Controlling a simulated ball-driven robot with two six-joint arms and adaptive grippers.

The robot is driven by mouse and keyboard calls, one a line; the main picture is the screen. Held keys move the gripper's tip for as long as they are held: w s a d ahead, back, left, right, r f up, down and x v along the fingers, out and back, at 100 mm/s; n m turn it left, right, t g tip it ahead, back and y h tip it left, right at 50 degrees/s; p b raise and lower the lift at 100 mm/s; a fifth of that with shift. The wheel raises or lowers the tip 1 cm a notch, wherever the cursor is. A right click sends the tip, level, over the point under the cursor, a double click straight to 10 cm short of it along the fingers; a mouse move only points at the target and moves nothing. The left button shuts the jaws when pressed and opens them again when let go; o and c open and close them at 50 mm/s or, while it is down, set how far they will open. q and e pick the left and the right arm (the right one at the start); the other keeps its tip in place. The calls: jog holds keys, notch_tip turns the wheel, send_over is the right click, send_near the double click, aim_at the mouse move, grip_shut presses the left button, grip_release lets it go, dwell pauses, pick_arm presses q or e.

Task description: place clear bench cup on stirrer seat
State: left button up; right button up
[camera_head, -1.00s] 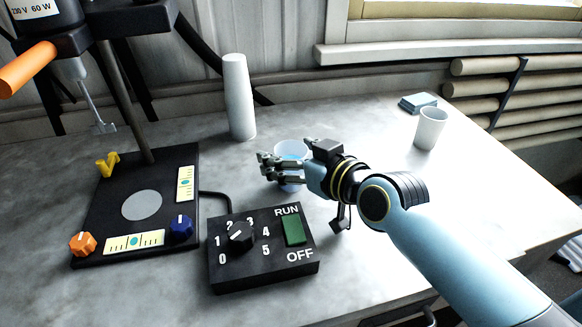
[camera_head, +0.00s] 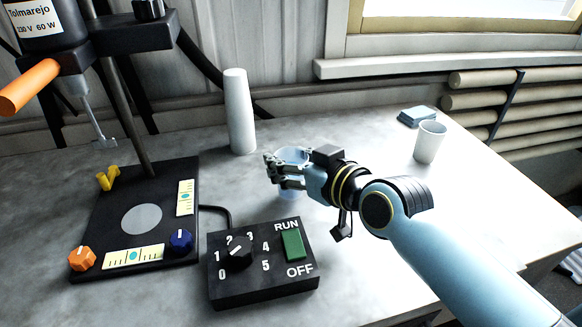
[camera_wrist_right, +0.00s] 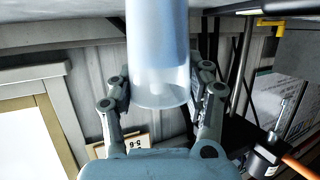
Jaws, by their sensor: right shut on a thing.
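The clear bench cup (camera_head: 291,155) stands on the bench behind the control box, partly hidden by my right gripper (camera_head: 278,173). The right gripper is shut on the cup. In the right wrist view the translucent cup (camera_wrist_right: 159,75) lies between the two fingers of the gripper (camera_wrist_right: 164,92). The stirrer seat (camera_head: 142,218) is a round grey disc on the black base plate (camera_head: 110,190) at left, and it is empty. The stirrer shaft (camera_head: 101,130) hangs above the back of the plate. My left gripper is not in view.
The control box (camera_head: 262,268) stands between the plate and my right arm. A white stack of cups (camera_head: 239,112) stands behind. A white cup (camera_head: 430,142) and a small blue-grey block (camera_head: 418,116) are at the right. The stand's rod (camera_head: 128,110) rises behind the seat.

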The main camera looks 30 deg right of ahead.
jog(key=r, duration=0.1)
jog(key=s+r, duration=0.1)
jog(key=r, duration=0.1)
jog(key=shift+d, duration=0.2)
jog(key=s+d+r+p, duration=0.2)
jog(key=s+d+r, duration=0.2)
jog(key=s, duration=0.5)
notch_tip(320, 180, up, 3)
jog(key=shift+s+d+f, duration=0.2)
jog(key=shift+s+d, duration=0.05)
